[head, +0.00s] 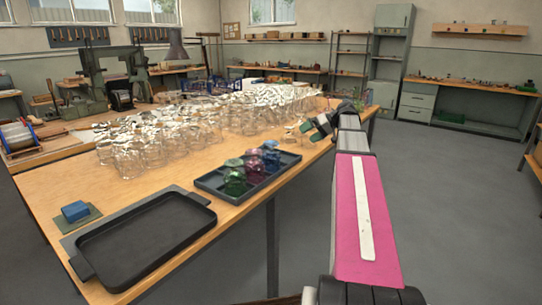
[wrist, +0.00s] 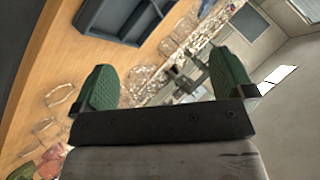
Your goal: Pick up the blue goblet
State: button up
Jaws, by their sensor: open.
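The blue goblet (head: 271,158) stands in the dark rectangular tray (head: 212,188) at mid-table, beside a pink-purple goblet (head: 253,171) and a green goblet (head: 234,183). They overlap, so its lower part is partly hidden. My gripper (head: 310,130) is above the table's right side, to the right of and beyond the tray. In the wrist view its two green finger pads (wrist: 165,80) are wide apart with nothing between them. Reddish glass (wrist: 52,160) shows at the lower left of the wrist view; I cannot make out the blue goblet there.
Many clear glasses (head: 185,135) crowd the table behind the tray. An empty black tray with handles (head: 140,245) lies at the front left. A blue block (head: 75,211) on a green pad lies left of it. Open floor (head: 450,210) lies to the right.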

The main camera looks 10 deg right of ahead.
aim_at(273, 142)
jog(key=s+a+r+n+y, duration=0.25)
jog(key=a+n, duration=0.45)
jog(key=n, duration=0.4)
jog(key=shift+s+d+f+x, duration=0.15)
jog(key=shift+f+x, duration=0.1)
jog(key=shift+x, duration=1.6)
jog(key=shift+s+f+x, duration=0.15)
jog(key=shift+f+x, duration=0.1)
jog(key=shift+x, duration=1.65)
jog(key=shift+s+d+f+x, duration=0.15)
jog(key=shift+f+x, duration=0.1)
jog(key=shift+x, duration=1.6)
jog(key=shift+a, duration=0.1)
jog(key=shift+c, duration=0.3)
jog(key=c, duration=1)
jog(key=shift+c, duration=0.5)
jog(key=shift+r, duration=0.15)
